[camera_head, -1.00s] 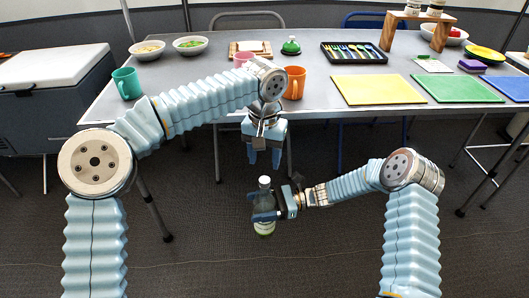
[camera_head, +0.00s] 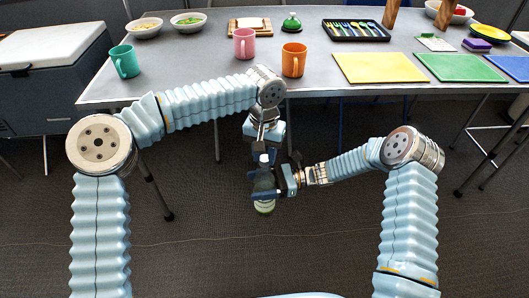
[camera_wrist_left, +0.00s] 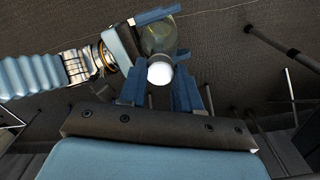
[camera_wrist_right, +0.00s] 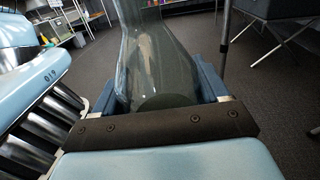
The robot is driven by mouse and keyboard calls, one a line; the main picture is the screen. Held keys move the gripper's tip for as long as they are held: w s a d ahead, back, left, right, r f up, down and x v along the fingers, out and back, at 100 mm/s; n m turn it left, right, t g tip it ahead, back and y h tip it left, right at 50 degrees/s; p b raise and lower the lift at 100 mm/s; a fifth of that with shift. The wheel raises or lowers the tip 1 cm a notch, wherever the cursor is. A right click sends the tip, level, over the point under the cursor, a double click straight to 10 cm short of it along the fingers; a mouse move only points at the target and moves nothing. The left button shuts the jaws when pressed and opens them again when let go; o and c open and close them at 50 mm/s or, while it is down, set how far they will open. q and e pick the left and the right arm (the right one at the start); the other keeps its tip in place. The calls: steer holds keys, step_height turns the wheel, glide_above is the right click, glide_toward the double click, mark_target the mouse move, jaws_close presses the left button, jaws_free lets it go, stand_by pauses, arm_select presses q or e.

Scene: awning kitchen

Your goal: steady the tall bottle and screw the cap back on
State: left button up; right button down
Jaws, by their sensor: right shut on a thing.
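In the right wrist view the clear bottle (camera_wrist_right: 158,60) fills the space between the fingers. The white cap (camera_wrist_left: 160,70) is at the bottle's top in the left wrist view; how tightly it sits cannot be told. My left gripper (camera_wrist_left: 160,88) is above the bottle, pointing down, its open fingers on either side of the cap. The arm partly hides it in the head view.
The table (camera_head: 200,75) is behind the bottle, with a teal mug (camera_head: 125,62), a pink mug (camera_head: 244,43), an orange mug (camera_head: 294,60) and a yellow mat (camera_head: 380,68) near its front edge. The floor (camera_head: 230,250) below the bottle is clear.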

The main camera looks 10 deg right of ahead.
arm_select(q)
jaws_close()
steer(key=m, duration=0.4)
steer(key=shift+r+m, duration=0.1)
steer(key=shift+m, duration=0.2)
steer(key=m, duration=0.3)
steer(key=shift+m, duration=0.4)
steer(key=o, duration=0.6)
jaws_free()
step_height(320, 180, up, 12)
steer(key=shift+f, duration=0.1)
